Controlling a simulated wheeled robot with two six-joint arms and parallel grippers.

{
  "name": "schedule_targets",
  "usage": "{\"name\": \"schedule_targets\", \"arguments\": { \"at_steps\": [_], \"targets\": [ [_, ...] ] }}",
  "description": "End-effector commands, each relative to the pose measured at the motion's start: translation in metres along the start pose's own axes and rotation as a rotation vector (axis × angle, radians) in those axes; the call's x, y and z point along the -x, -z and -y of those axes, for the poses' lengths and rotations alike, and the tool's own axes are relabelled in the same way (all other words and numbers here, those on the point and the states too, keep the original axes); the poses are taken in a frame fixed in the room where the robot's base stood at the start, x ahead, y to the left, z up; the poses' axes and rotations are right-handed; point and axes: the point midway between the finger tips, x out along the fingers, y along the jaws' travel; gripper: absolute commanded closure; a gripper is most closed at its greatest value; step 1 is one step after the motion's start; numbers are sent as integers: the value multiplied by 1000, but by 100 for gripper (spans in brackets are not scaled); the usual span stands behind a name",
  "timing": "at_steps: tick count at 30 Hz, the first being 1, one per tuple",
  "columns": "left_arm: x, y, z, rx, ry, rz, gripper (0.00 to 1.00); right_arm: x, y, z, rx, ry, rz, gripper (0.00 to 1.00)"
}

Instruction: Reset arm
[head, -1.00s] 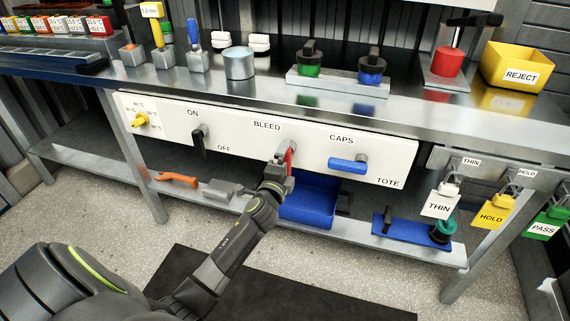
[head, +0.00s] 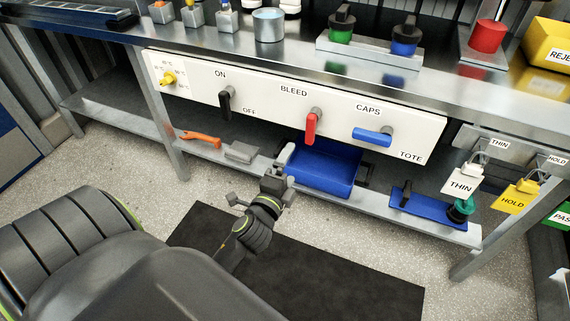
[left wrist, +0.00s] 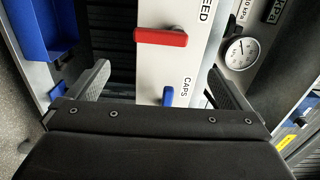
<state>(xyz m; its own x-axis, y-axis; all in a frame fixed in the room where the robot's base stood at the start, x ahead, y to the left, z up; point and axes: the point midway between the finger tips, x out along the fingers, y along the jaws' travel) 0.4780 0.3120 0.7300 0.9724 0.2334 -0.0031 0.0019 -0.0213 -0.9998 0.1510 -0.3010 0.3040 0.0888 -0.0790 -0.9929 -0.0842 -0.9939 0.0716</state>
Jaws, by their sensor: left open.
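My left gripper (head: 264,174) is open and empty in the head view, below the front panel and in front of the lower shelf. Its two fingers also show spread apart in the left wrist view (left wrist: 160,88). The red BLEED lever (head: 311,128) hangs down on the white panel (head: 260,112), above and right of the gripper and apart from it. The lever also shows in the left wrist view (left wrist: 161,37), beyond the fingers. My right gripper is not in view.
On the panel are a yellow knob (head: 168,78), a black ON/OFF lever (head: 227,103) and a blue CAPS lever (head: 371,137). A blue bin (head: 322,174) stands on the lower shelf behind the gripper. Tags hang at right, including a yellow HOLD tag (head: 514,201). A pressure gauge (left wrist: 240,53) shows in the wrist view.

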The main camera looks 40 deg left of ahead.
Motion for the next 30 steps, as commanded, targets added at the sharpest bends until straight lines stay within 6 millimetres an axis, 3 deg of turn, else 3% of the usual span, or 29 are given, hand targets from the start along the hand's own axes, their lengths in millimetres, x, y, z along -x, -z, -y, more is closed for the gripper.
{"name": "schedule_targets", "arguments": {
  "at_steps": [6,24,27,29,30],
  "targets": [
    [16,0,0,2,0,1,0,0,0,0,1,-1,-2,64],
    [16,0,-2,4,-4,1,0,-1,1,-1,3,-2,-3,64],
    [17,-4,-21,44,-53,12,0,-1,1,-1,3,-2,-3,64],
    [20,-8,-46,100,-116,28,0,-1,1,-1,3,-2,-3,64],
    [23,-11,-68,150,-172,47,0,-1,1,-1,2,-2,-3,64]
  ]
}}
